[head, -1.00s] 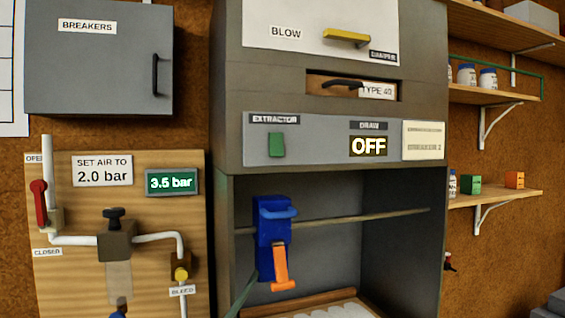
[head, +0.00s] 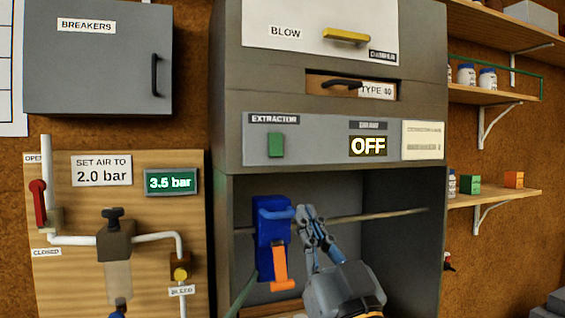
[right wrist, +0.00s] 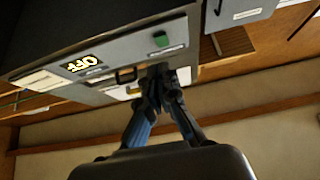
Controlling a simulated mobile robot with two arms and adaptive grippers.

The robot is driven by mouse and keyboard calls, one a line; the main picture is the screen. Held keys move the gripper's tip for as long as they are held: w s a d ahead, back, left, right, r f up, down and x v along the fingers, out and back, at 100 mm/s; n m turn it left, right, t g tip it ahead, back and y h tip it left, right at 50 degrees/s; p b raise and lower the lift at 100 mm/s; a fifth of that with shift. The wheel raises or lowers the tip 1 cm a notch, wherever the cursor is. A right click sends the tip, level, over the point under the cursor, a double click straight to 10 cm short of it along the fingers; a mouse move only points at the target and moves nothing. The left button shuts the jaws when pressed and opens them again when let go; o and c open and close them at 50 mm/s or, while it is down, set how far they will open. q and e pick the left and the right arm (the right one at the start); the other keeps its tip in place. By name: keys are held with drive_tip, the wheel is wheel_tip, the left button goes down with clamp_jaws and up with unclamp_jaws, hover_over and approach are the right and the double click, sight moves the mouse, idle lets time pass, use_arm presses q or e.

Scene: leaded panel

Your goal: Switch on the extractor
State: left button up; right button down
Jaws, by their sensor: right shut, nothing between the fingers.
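The extractor's green switch (head: 276,145) sits on the grey control panel (head: 215,148) under the label EXTRACTOR. A display (head: 368,146) on the same panel reads OFF. My right gripper (head: 306,212) is shut and empty, below the panel in front of the open hood, to the lower right of the switch and apart from it. In the right wrist view the green switch (right wrist: 160,39) shows beyond the fingertips (right wrist: 160,72), and the OFF display (right wrist: 84,64) is to its left. My left gripper is not in view.
A blue holder with an orange part (head: 272,240) hangs on a rod (head: 375,217) inside the hood, close left of my right gripper. An air board (head: 125,215) reading 3.5 bar and a breaker box (head: 100,70) are at left. Shelves (head: 500,197) are at right.

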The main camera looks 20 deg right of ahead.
drive_tip(key=shift+s+r+t, duration=0.2)
drive_tip(key=shift+s+r, duration=0.1)
drive_tip(key=shift+r, duration=0.3)
drive_tip(key=shift+s+r+t, duration=0.2)
drive_tip(key=shift+s+r, duration=0.1)
drive_tip(key=shift+r, duration=0.25)
drive_tip(key=p, duration=0.4)
approach(277, 147)
wheel_tip(277, 147, up, 4)
drive_tip(key=w, duration=0.4)
drive_tip(key=shift+a, duration=0.1)
drive_tip(key=shift+w+f, duration=0.15)
drive_tip(key=shift+w, duration=0.15)
